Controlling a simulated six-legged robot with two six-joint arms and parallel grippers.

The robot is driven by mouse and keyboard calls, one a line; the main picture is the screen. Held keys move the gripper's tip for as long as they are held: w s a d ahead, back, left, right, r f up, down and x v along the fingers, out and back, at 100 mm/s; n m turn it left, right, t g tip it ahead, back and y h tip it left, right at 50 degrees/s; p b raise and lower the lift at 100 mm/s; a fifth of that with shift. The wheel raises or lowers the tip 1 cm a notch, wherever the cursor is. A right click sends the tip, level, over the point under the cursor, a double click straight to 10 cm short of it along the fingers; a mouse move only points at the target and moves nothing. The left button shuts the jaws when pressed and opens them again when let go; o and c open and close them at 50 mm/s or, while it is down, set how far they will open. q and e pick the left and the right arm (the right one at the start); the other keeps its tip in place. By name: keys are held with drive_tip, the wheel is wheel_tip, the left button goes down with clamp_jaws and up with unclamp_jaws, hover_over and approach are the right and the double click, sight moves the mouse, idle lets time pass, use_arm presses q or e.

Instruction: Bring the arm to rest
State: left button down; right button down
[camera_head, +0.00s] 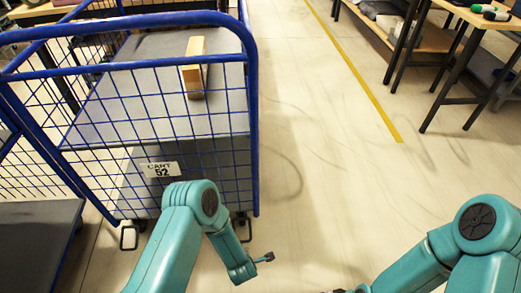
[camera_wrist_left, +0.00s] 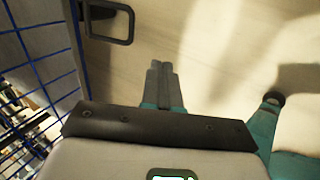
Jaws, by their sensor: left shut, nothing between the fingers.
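My left arm (camera_head: 188,225) is teal and comes in from the lower left, bent down over the floor beside the blue cart. Its gripper (camera_head: 268,258) is small and dark in the head view, apart from the cart. In the left wrist view its two grey fingers (camera_wrist_left: 160,68) lie together, shut and empty, above bare floor. My right arm (camera_head: 430,258) reaches in from the lower right. Only a dark tip of its gripper (camera_head: 340,291) shows at the bottom edge, so its jaws are hidden.
A blue wire cart (camera_head: 254,130) with the label "CART 52" (camera_head: 161,170) stands left of my left gripper. A tan cardboard box (camera_head: 194,68) rests on its grey shelf. Tables (camera_head: 467,35) stand at the upper right. The floor (camera_head: 320,170) between is clear, with a yellow line (camera_head: 358,75).

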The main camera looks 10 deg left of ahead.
use_arm(q)
drive_tip(key=shift+a, duration=0.1)
drive_tip(key=a+r+m+h, duration=0.1)
drive_tip(key=a+r+m, duration=0.25)
drive_tip(key=r, duration=0.55)
drive_tip(key=s+d+r+m+g+h, duration=0.2)
drive_tip(key=s+m, duration=0.5)
drive_tip(key=s+d+r+m+g+h, duration=0.2)
drive_tip(key=s+d+m, duration=0.1)
drive_tip(key=s+m, duration=0.45)
wheel_tip(320, 180, up, 28)
drive_tip(key=m+p, duration=0.1)
drive_tip(key=p, duration=2.7)
drive_tip(key=shift+r+p, duration=0.25)
drive_tip(key=shift+p, duration=0.05)
